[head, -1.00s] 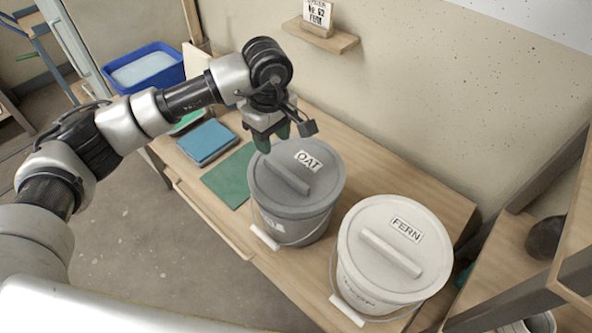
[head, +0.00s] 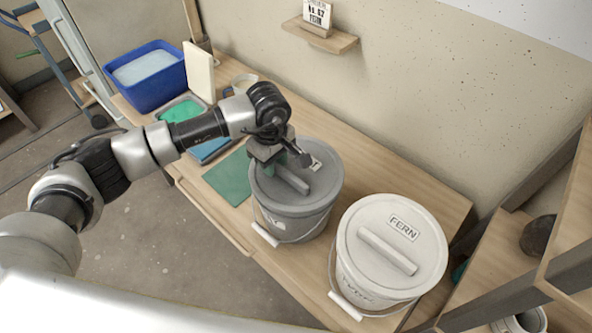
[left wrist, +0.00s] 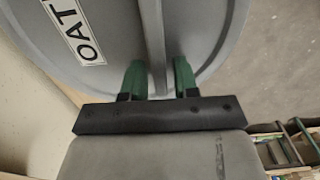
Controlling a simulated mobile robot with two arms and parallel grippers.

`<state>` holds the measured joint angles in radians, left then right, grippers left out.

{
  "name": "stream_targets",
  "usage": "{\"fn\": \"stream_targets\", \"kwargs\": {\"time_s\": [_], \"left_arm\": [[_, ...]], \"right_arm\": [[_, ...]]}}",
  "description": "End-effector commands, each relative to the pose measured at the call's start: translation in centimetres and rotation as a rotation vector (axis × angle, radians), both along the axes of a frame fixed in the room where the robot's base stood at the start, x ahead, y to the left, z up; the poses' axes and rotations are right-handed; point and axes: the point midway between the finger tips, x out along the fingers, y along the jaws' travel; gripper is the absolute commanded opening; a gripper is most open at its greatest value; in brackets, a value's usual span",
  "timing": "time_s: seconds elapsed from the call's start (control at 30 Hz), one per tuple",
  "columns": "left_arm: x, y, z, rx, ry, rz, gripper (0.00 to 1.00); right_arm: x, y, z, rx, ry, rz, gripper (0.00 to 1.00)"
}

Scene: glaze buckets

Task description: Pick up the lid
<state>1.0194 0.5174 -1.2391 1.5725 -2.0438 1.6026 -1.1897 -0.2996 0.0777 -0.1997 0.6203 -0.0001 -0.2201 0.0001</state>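The grey bucket (head: 290,226) stands on the bench with its grey lid (head: 318,192) on, labelled OAT. A raised bar handle (head: 291,180) runs across this lid. In the left wrist view the handle (left wrist: 154,45) passes between the two green fingers of the gripper (left wrist: 158,76), which stand apart with a gap beside the bar. The white bucket (head: 362,287) with a white lid (head: 400,235) labelled FERN stands to the right. My right gripper is not in view.
A green mat (head: 228,178) lies left of the grey bucket, with a blue tub (head: 146,77) and a green tray (head: 182,111) farther back. A shelf unit (head: 500,250) stands at right. The bench's back strip (head: 390,170) is clear.

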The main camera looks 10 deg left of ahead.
Motion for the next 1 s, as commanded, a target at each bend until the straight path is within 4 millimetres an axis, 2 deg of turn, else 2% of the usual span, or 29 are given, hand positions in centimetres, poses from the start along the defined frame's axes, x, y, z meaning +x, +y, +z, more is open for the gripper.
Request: {"fn": "stream_targets", "kwargs": {"time_s": [0.03, 0.17, 0.2, 0.63, 0.77, 0.87, 1.0], "left_arm": [[0.0, 0.0, 0.0, 0.0, 0.0, 0.0, 0.22], [0.0, 0.0, 0.0, 0.0, 0.0, 0.0, 0.02], [0.0, 0.0, 0.0, 0.0, 0.0, 0.0, 0.0], [0.1, 0.0, 0.7, -0.001, -0.002, 0.0, 0.0], [0.1, 0.0, 2.1, -0.001, -0.004, -0.001, 0.0], [0.1, 0.0, 3.9, 0.001, -0.006, 0.0, 0.0], [-2.8, -1.1, 5.7, -0.001, -0.003, -0.007, 0.0]], "right_arm": [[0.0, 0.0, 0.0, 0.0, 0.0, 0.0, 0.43], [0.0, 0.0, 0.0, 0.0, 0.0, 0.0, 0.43], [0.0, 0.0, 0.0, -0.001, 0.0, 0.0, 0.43], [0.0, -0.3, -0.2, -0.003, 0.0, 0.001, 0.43], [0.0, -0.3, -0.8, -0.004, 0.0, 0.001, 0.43], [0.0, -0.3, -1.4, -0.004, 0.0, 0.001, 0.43], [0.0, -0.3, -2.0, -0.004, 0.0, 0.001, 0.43]]}}
